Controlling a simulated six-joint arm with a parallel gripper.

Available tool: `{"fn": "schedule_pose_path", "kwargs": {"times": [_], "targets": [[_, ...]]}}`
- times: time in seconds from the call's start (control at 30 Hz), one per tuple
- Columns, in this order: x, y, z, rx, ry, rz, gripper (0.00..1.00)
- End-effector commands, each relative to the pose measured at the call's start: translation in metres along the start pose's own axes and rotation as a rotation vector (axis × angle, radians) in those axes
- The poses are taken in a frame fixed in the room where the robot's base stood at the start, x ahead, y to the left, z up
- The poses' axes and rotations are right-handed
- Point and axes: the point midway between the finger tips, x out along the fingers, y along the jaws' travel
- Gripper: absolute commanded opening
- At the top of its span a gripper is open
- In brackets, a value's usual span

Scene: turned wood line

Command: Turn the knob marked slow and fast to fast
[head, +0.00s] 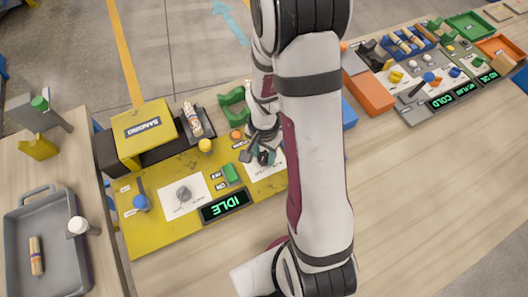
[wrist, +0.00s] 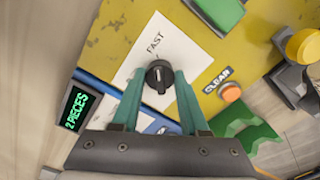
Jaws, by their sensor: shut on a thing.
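The black knob (wrist: 159,76) sits on a white card (wrist: 178,42) on the yellow panel. FAST is printed on the card above the knob in the wrist view; the SLOW marking cannot be made out. The knob's pale line appears to lie toward the lower side, away from FAST. My gripper (wrist: 159,84) has its two green fingers on either side of the knob and is shut on it. In the head view my gripper (head: 262,154) is over the right part of the yellow panel, and my arm hides much of the card.
An orange button (wrist: 230,92) by CLEAR and a green cradle (wrist: 247,128) are close to my gripper.

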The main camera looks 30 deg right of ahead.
Motion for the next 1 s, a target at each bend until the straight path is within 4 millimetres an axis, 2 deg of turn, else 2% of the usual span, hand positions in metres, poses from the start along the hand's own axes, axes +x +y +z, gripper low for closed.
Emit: {"fn": "schedule_pose_path", "kwargs": {"times": [0.23,0.27,0.4,0.67,0.77,0.87,1.0], "targets": [[0.0,0.001,0.001,0.002,-0.002,0.002,0.0],[0.0,0.0,0.001,0.002,-0.002,0.002,0.49],[0.0,0.0,0.001,0.001,-0.002,0.001,0.74],[0.0,0.0,0.0,0.0,-0.001,0.0,0.74],[-0.006,-0.001,0.0,-0.001,0.001,-0.001,0.74],[-0.024,-0.001,-0.001,0.0,0.004,-0.004,0.74],[-0.068,-0.002,-0.001,0.0,0.007,-0.007,0.74]]}}
